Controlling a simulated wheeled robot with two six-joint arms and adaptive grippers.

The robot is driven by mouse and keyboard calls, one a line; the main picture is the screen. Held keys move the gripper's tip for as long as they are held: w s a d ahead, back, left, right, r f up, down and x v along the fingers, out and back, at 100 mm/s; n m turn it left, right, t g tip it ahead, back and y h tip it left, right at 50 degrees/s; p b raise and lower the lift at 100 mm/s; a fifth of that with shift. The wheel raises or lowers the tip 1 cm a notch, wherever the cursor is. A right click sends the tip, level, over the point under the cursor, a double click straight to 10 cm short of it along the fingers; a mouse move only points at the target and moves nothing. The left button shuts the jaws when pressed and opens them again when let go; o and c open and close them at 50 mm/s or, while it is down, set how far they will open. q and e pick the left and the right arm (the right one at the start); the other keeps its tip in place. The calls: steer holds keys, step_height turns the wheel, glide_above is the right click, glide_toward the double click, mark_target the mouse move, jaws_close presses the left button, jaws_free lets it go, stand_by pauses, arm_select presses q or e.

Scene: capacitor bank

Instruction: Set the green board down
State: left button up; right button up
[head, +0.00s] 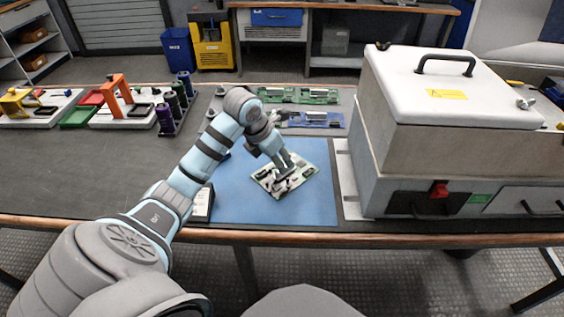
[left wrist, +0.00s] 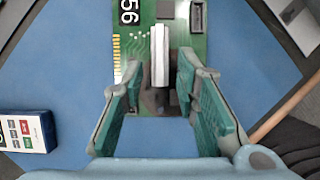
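The green board (head: 268,184) is over the blue mat (head: 320,207), turned at an angle. It appears flat on the mat, though a small gap under it cannot be ruled out. In the left wrist view the board (left wrist: 188,22) shows gold edge contacts, a black "56" label and a raised silver bar (left wrist: 160,50). My left gripper (head: 284,178) points down over the board. In the left wrist view its fingers (left wrist: 160,78) stand apart on both sides of the bar, with visible gaps. My right gripper is not in view.
A large white-lidded box (head: 440,130) stands right of the mat. Green boards (head: 300,95) and a blue board (head: 315,120) lie behind. Trays with coloured parts (head: 120,108) and dark cylinders (head: 165,119) are at left.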

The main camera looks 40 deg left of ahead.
arm_select(q)
steer(key=p+v, duration=0.1)
steer(key=v, duration=0.7)
steer(key=shift+r, duration=0.25)
steer(key=shift+s, duration=0.1)
